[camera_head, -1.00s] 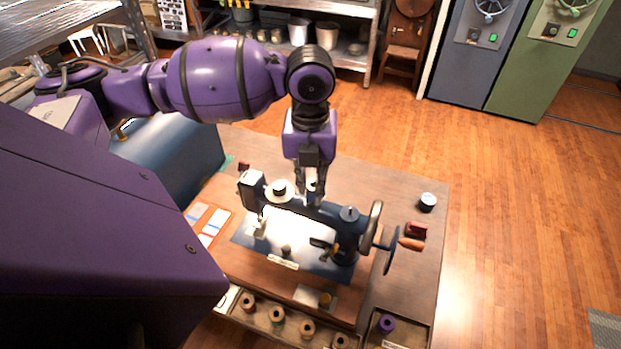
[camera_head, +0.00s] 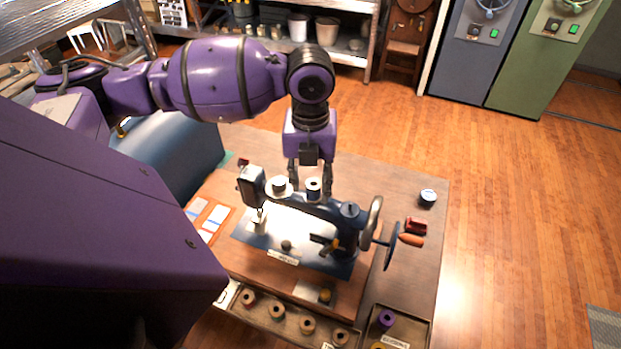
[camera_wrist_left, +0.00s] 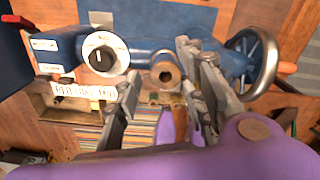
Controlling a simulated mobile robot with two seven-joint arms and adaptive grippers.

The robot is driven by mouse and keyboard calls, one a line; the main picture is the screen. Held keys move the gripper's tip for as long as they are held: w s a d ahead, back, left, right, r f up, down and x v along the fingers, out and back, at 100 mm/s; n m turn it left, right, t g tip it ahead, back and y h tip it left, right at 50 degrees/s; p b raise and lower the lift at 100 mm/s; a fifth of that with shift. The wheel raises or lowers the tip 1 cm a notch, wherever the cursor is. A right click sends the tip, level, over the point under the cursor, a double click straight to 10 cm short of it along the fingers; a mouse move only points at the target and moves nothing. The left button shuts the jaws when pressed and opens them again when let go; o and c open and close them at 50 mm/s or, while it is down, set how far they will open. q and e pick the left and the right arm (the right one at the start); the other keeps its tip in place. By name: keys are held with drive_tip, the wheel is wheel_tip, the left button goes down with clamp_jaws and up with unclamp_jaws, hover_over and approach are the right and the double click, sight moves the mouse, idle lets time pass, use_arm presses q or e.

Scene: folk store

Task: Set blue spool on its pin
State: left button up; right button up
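The blue spool (camera_head: 313,187) stands upright on top of the dark blue sewing machine (camera_head: 325,210), with a pale rim upward. In the left wrist view the spool (camera_wrist_left: 165,74) shows a brown ring with a dark hole, between the fingers. The pin is hidden by the spool; I cannot tell how deep it is seated. My left gripper (camera_head: 311,182) is open, its fingers apart on either side of the spool. In the left wrist view the gripper (camera_wrist_left: 160,95) shows gaps between fingers and spool. My right gripper is out of view.
A white dial (camera_head: 279,187) sits left of the spool, and a handwheel (camera_head: 372,222) with crank is to the right. The table's right side (camera_head: 410,275) is mostly clear.

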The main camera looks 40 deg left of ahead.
use_arm(q)
wheel_tip(320, 180, up, 12)
idle(0.5)
idle(0.4)
